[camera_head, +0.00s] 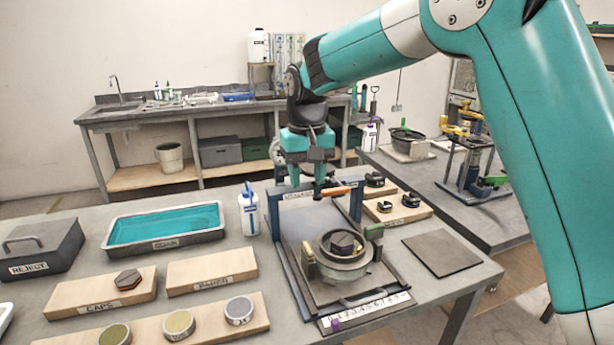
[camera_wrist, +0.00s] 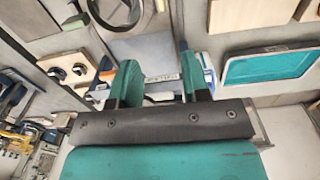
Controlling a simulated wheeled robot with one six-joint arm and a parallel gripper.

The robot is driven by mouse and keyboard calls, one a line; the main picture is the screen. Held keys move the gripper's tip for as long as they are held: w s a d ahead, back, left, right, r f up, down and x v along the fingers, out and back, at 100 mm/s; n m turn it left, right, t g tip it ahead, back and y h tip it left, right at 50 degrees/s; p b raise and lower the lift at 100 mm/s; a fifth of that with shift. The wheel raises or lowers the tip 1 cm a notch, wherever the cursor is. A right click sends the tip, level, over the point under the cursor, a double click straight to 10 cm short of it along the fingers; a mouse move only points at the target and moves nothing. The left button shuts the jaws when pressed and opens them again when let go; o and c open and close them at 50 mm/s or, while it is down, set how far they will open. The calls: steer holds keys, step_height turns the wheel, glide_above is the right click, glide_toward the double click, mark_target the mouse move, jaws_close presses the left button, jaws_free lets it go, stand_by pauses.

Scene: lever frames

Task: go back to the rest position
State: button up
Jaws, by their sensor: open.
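My gripper (camera_head: 308,178) is open, with its fingers pointing down at the back of the lever frame. In the wrist view its two teal fingers (camera_wrist: 162,82) stand apart with nothing held between them. The lever frame has blue uprights (camera_head: 357,203) and a bar with an orange handle (camera_head: 336,191) between them. The fingertips are close to this bar; I cannot tell whether they touch it.
On the table are a teal-filled tray (camera_head: 108,243), a white bottle (camera_head: 249,212), a reject box (camera_head: 40,247), wooden boards (camera_head: 212,270) with discs, and a dark flat plate (camera_head: 441,252). A side bench (camera_head: 430,190) stands at right. The space above the table's left half is clear.

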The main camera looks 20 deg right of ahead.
stand_by(0.4)
steer(key=s+a+n+y, duration=0.2)
steer(key=s+n, duration=0.1)
steer(key=s, duration=1.2)
steer(key=s+a+r+n+y, duration=0.1)
steer(key=s+n, duration=0.3)
steer(key=s, duration=1.2)
steer(key=shift+s+a+y, duration=0.2)
steer(key=shift+a+y, duration=0.4)
steer(key=shift+a, duration=0.2)
steer(key=shift+d+r, duration=0.1)
